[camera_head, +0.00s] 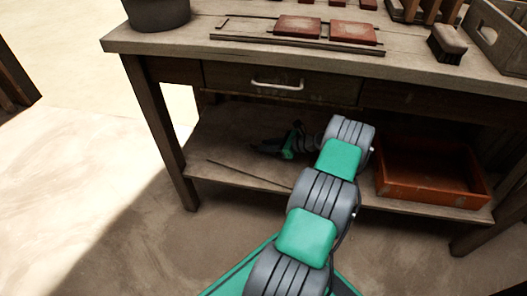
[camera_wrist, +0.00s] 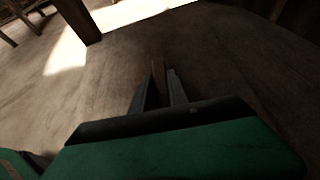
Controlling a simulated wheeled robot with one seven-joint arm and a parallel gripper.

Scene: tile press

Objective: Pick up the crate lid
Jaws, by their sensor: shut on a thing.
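My gripper (camera_head: 268,150) is low under the workbench, just above its lower shelf, with its fingers pointing left. The wrist view shows the two fingers (camera_wrist: 160,92) close together on a thin brown strip (camera_wrist: 158,72), seen nearly edge-on. This strip seems to be the crate lid, but its full outline cannot be made out. In the head view the held piece is too dark and small to tell. A thin dark line (camera_head: 245,173) runs along the shelf in front of my gripper; I cannot tell what it is.
An open rust-orange crate (camera_head: 384,187) stands on the lower shelf (camera_head: 225,135) to the right of my arm. The workbench top (camera_head: 180,43) is above, with a drawer (camera_head: 230,77), red tiles (camera_head: 298,27), a brush (camera_head: 447,44) and a dark pot (camera_head: 158,12). Floor to the left is clear.

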